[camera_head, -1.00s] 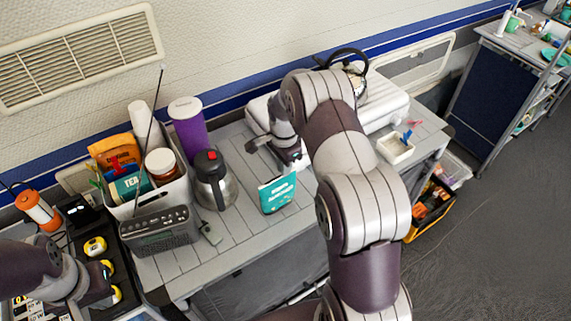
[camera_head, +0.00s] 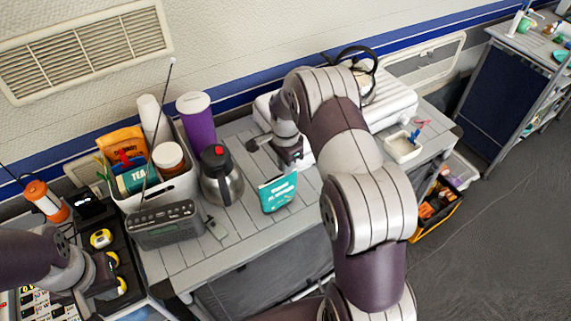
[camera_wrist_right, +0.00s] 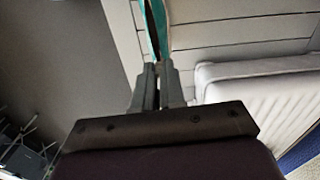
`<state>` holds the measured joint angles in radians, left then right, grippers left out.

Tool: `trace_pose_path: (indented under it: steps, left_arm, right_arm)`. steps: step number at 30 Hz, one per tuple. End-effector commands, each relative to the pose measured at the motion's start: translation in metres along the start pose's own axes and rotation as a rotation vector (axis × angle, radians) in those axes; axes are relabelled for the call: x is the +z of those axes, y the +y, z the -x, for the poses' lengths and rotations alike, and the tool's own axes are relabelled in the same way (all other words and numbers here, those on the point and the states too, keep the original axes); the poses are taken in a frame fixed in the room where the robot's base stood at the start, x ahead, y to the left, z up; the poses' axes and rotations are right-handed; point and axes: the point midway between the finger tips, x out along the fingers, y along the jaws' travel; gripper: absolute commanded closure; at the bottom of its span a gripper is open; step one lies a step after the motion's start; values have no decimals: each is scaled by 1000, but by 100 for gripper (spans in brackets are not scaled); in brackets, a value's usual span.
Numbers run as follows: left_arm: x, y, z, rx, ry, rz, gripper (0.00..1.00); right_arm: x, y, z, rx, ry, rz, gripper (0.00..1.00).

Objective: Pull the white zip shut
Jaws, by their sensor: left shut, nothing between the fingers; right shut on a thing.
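A teal pouch (camera_head: 278,196) with white lettering stands on the grey slatted table, right of the steel flask. A pale strip, likely the white zip, runs along its top edge; its slider is too small or hidden to make out. My right gripper (camera_head: 293,166) is at the pouch's upper right corner, its arm coming over from the right. In the right wrist view, my right gripper (camera_wrist_right: 157,68) is shut on one end of the pouch (camera_wrist_right: 155,25), seen edge-on. My left gripper (camera_head: 106,272) is shut and empty at the lower left, by the dark tray, well away from the pouch.
The steel flask (camera_head: 221,178) stands close left of the pouch, near a grey radio (camera_head: 165,226) and a white caddy (camera_head: 185,188). A white ribbed case (camera_head: 392,105) lies behind my right arm. A small white box (camera_head: 403,148) sits further right. Bare table lies before the pouch.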

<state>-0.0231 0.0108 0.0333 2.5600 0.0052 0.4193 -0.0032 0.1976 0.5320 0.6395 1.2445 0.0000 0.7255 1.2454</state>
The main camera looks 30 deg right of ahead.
Motion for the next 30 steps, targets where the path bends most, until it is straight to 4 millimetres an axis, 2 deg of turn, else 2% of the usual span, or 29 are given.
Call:
trace_pose_path:
  steps: [9,10,12,20,23,26,30]
  left_arm:
    - [0,0,0,0,0,0,100]
    - [0,0,0,0,0,0,100]
    - [0,0,0,0,0,0,100]
    - [0,0,0,0,0,0,100]
    - [0,0,-4,0,0,0,100]
    - [1,0,-11,0,0,0,100]
    - [3,0,-21,0,0,0,100]
  right_arm:
    - [0,0,0,-1,0,0,100]
    - [0,0,0,-1,0,0,81]
    - [0,0,0,-1,0,0,62]
    - [0,0,0,-1,0,0,62]
    - [0,-1,7,-3,1,0,62]
    - [0,-1,27,-7,2,0,62]
    - [0,-1,66,-6,2,0,62]
